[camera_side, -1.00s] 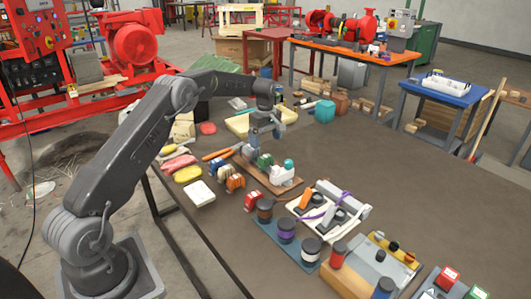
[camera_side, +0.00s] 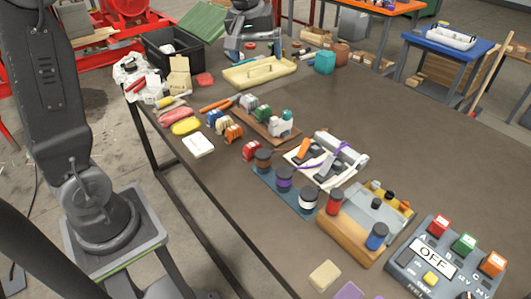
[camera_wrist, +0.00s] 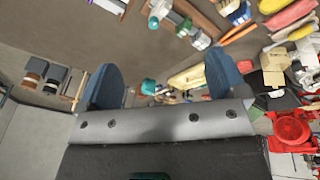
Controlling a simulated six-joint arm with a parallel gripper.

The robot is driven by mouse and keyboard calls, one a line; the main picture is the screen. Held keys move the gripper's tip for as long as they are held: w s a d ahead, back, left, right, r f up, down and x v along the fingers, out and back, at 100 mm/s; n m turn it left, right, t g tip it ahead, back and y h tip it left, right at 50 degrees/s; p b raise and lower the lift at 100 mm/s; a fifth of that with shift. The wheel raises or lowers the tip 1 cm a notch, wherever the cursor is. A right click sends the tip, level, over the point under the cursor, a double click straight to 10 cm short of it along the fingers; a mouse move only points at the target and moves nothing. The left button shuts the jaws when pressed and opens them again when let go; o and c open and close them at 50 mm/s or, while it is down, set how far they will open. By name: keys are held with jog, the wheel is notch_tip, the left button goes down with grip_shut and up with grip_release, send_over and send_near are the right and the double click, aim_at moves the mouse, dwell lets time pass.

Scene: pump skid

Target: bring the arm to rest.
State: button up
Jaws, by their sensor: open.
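My gripper (camera_wrist: 163,80) shows in the wrist view as two blue fingers standing wide apart on a grey metal bar. It is open, with nothing held between the fingers. In the wrist view the table and its objects appear beyond the fingers, apart from them. In the side view my arm stands raised at the left edge, above its base beside the table. Its upper part and the gripper are outside that picture.
The brown table (camera_side: 420,145) holds a cream tray (camera_side: 260,72), a black crate (camera_side: 174,44), a wooden board with fittings (camera_side: 252,124), a jar rack (camera_side: 268,190) and a switch box (camera_side: 440,262). A grey arm-like device (camera_side: 236,44) stands at the far end. The table's right side is bare.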

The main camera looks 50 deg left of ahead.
jog(key=s+d+f+m+t, duration=0.1)
jog(key=s+d+m, duration=0.3)
jog(key=s, duration=0.7)
jog(key=s+d+f+m+t, duration=0.1)
jog(key=s+d+m, duration=0.3)
jog(key=s, duration=0.7)
jog(key=shift+d+f+m+t+h, duration=0.35)
jog(key=shift+f+m, duration=0.25)
jog(key=shift+f, duration=0.2)
